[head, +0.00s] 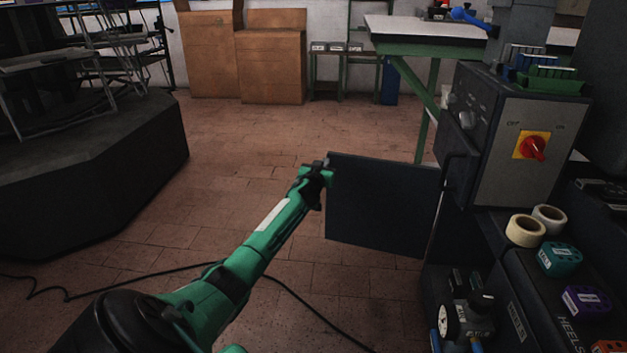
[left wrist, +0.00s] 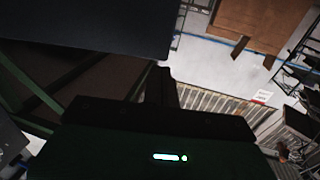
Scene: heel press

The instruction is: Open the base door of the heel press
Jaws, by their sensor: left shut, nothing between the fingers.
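The heel press (head: 500,140) stands at the right, a dark cabinet with a red and yellow switch. Its base door (head: 380,205) is a dark flat panel that stands swung out to the left from the cabinet. My left gripper (head: 322,164) is shut and empty at the door's free upper left edge; I cannot tell whether it touches. In the left wrist view, the door (left wrist: 100,25) fills the upper left and the shut gripper (left wrist: 166,85) shows dark below it. My right gripper is not in view.
A pressure gauge unit (head: 462,318) sits low by the press. Tape rolls (head: 526,230) and coloured blocks lie on the shelf at right. A green-legged table (head: 425,30) stands behind the door. A black cable (head: 300,300) crosses the floor. The middle floor is free.

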